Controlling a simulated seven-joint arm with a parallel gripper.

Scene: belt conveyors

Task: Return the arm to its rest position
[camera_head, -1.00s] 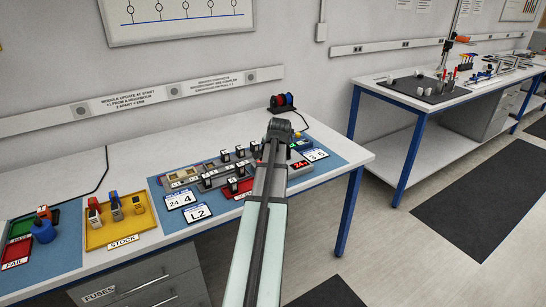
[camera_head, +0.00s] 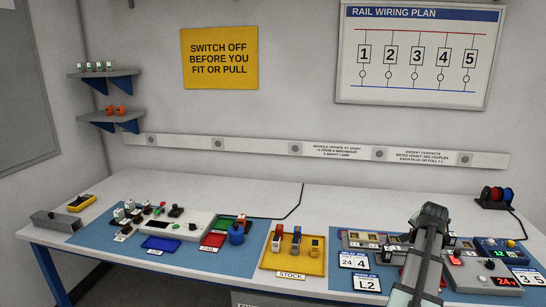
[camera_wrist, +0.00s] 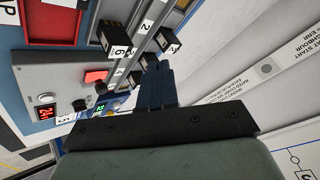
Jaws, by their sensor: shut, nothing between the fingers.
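My gripper (camera_wrist: 153,66) shows in the wrist view with its dark fingers together and nothing between them. It is over the rail bench, beside black numbered modules (camera_wrist: 115,38) on a grey rail. I cannot tell whether the fingertips touch the nearest module. A grey control box (camera_wrist: 55,75) with a red switch (camera_wrist: 95,76) and a red lit display is left of the fingers. In the head view my arm rises at the lower right, in front of the rail station (camera_head: 365,238), and hides part of it. I cannot make out my fingers there.
A yellow STOCK tray (camera_head: 293,268) with parts stands left of the rail station. Green, red and blue trays (camera_head: 160,244) and a white tester are farther left. The bench back behind the trays is mostly clear.

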